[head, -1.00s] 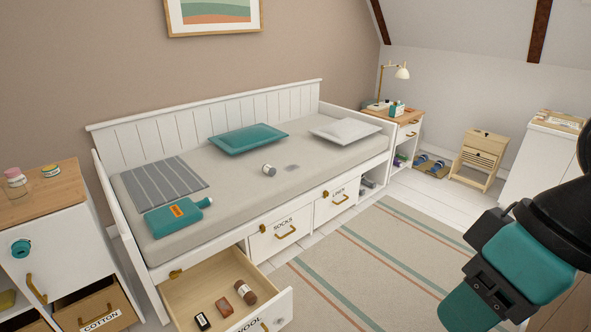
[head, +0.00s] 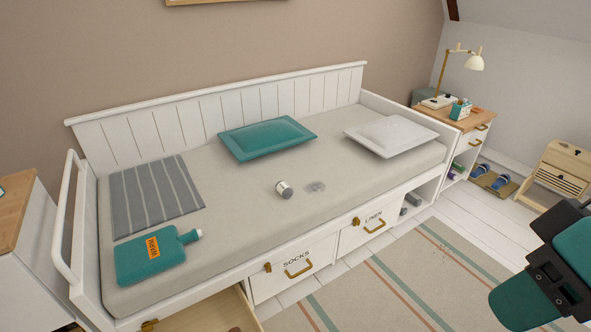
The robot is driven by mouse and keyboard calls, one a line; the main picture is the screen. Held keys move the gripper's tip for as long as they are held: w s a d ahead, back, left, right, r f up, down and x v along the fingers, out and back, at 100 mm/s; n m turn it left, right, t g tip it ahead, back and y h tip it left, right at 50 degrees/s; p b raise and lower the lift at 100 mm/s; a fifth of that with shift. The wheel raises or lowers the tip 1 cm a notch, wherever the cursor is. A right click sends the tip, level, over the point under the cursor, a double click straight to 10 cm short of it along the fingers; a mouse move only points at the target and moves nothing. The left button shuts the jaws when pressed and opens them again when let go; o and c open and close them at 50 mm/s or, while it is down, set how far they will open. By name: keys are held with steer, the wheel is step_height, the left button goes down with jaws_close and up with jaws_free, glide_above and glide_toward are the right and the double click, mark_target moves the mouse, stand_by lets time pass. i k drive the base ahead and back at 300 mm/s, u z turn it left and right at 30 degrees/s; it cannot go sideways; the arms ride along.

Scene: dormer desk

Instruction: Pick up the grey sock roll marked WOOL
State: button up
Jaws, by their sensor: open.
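A small grey roll with a pale band (head: 285,189) lies on its side on the daybed mattress (head: 240,215), right of the middle. The writing on its band is too small to read. A flat greyish patch (head: 315,187) lies just right of it. My teal and black arm shows at the lower right edge, well away from the roll. My gripper's fingertips are not in view.
On the bed are a teal pillow (head: 268,138), a white pillow (head: 390,136), a striped blanket (head: 157,195) and a teal hot-water bottle (head: 150,257). A drawer (head: 215,313) stands open at the front. The striped rug (head: 390,290) is clear.

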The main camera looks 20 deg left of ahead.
mark_target(286, 191)
steer(key=z, duration=0.3)
steer(key=i, duration=2.85)
steer(key=u, duration=2.5)
